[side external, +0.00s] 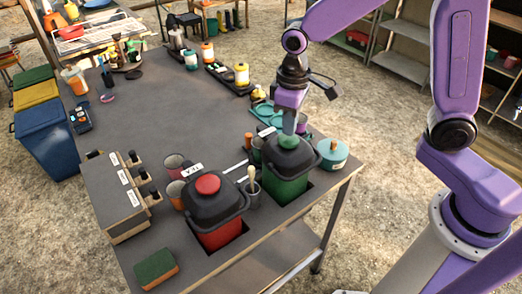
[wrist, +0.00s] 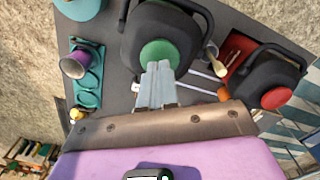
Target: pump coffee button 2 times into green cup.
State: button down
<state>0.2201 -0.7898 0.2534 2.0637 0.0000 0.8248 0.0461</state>
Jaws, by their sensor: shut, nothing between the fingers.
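The dark-lidded green dispenser (side external: 287,183) stands in a cutout at the table's right side, with a round green button (side external: 289,142) on top. The button also shows in the wrist view (wrist: 160,52). My gripper (side external: 288,132) is shut and empty, pointing down right over the button; its fingertips (wrist: 160,66) overlap the button's edge in the wrist view. I cannot tell whether they touch it. A small greenish cup (side external: 257,149) is partly hidden beside the dispenser; its contents are not visible. The white label near the dispenser is unreadable.
A red dispenser (side external: 214,231) labelled TEA stands next to the green one, with a utensil holder (side external: 252,192) between them. A purple cup (wrist: 74,66) sits on a teal rack (wrist: 90,85). A teal canister (side external: 332,154) stands at right. The middle of the table is clear.

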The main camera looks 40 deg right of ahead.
aim_at(288, 138)
jog(key=shift+f, duration=0.25)
jog(key=shift+f, duration=1.35)
jog(key=shift+r, duration=1.6)
jog(key=shift+r, duration=2)
